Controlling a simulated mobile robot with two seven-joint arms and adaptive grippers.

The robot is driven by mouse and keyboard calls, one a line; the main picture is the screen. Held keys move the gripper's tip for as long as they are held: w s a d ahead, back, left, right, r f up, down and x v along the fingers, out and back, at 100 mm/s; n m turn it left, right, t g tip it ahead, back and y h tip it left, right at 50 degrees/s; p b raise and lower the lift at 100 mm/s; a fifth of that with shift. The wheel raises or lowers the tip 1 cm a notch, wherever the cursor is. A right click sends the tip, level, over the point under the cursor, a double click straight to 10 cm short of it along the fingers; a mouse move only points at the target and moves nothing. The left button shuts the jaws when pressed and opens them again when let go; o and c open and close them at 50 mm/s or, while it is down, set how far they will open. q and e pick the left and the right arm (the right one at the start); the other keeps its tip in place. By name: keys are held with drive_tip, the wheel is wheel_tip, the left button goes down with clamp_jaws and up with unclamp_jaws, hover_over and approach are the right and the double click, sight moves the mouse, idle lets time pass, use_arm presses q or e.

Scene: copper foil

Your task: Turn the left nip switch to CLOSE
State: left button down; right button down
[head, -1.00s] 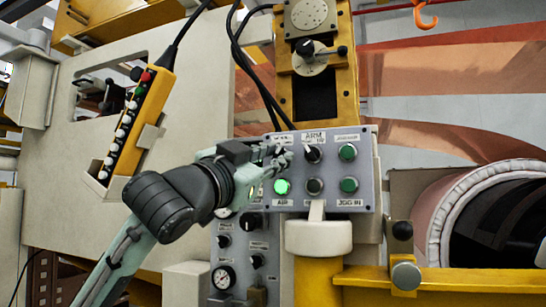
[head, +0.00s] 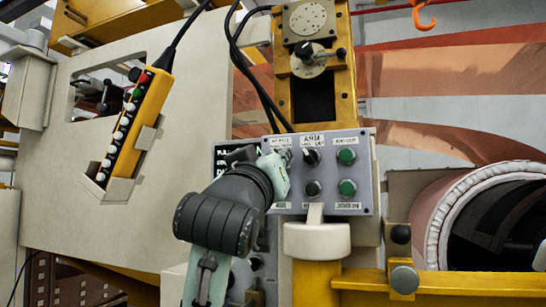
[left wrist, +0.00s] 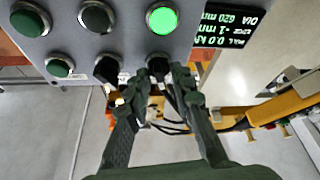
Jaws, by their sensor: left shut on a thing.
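The grey control panel (head: 328,203) carries switches and buttons in two rows. The left nip switch, a black knob at the panel's upper left, is hidden by my left gripper (head: 283,158) in the head view. In the left wrist view the panel appears turned around, and this knob (left wrist: 157,66) sits between the fingertips of my left gripper (left wrist: 163,80), which is shut on it. The knob's exact pointing is covered by the fingers. My right gripper is in neither view.
A second black switch (head: 311,156) sits close beside the gripped one, with green buttons (head: 346,156) further right. A lit green lamp (left wrist: 162,18) adjoins the gripped knob. A yellow pendant (head: 135,125) hangs at left; a white-topped yellow post (head: 318,240) stands below the panel.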

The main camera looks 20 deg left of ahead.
use_arm(q)
drive_tip(key=shift+d+n+g+y+p, duration=0.1)
drive_tip(key=shift+n+g+y+p, duration=0.25)
drive_tip(key=shift+n, duration=0.7)
drive_tip(key=shift+n+g+y+p, duration=0.15)
drive_tip(key=shift+n+y, duration=0.4)
drive_tip(key=shift+n, duration=0.5)
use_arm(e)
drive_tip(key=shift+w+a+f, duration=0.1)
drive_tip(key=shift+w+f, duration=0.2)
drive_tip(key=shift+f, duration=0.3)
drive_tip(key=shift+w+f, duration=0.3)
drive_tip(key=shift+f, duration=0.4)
use_arm(q)
drive_tip(key=c, duration=1.7)
unclamp_jaws()
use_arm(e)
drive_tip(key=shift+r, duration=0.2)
use_arm(q)
drive_tip(key=v, duration=0.7)
drive_tip(key=shift+s+f, duration=0.1)
drive_tip(key=shift+s, duration=0.15)
